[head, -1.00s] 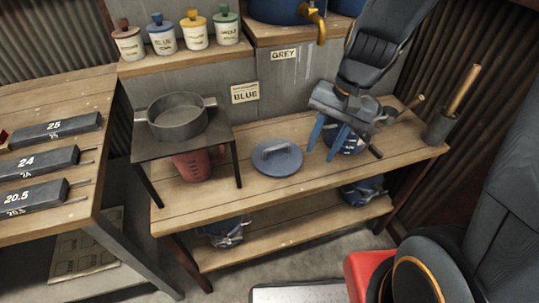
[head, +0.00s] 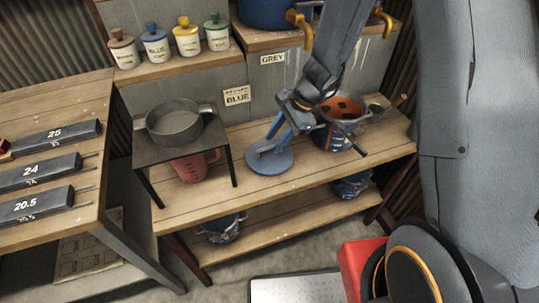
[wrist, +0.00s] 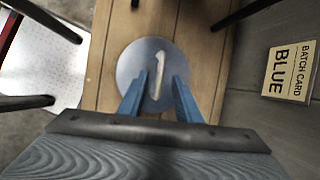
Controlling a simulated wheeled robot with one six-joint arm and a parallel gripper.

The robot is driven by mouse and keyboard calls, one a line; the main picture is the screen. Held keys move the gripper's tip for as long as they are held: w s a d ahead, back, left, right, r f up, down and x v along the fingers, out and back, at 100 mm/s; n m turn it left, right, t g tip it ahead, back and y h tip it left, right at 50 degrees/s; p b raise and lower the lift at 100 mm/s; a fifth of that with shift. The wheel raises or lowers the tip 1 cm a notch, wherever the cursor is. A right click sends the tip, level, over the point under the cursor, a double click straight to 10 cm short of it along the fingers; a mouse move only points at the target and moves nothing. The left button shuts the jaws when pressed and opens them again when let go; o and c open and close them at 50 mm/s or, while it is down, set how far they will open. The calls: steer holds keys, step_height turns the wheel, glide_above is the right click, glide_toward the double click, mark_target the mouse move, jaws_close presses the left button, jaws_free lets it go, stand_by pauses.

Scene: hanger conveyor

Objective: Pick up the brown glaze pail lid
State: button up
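A round blue-grey lid (head: 270,158) with a raised bar handle lies flat on the wooden bench, left of the open pail. It also shows in the wrist view (wrist: 131,66), where its pale handle (wrist: 159,73) stands between my fingertips. The pail (head: 340,128) is blue outside and orange-brown with dark patches inside. My gripper (head: 268,147) points down at the lid with its two blue fingers apart. In the wrist view my gripper (wrist: 157,84) is open, one finger on each side of the handle. I cannot tell whether the fingers touch the lid.
A small dark stand (head: 150,152) with a grey pan (head: 174,125) is left of the lid, a red jug (head: 190,168) under it. A BLUE batch card (head: 237,96) hangs behind. Small jars with coloured lids line the shelf (head: 165,71). The bench front (head: 220,200) is clear.

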mark_target(269, 152)
steer(key=shift+x, duration=1.3)
steer(key=shift+c, duration=0.3)
jaws_close()
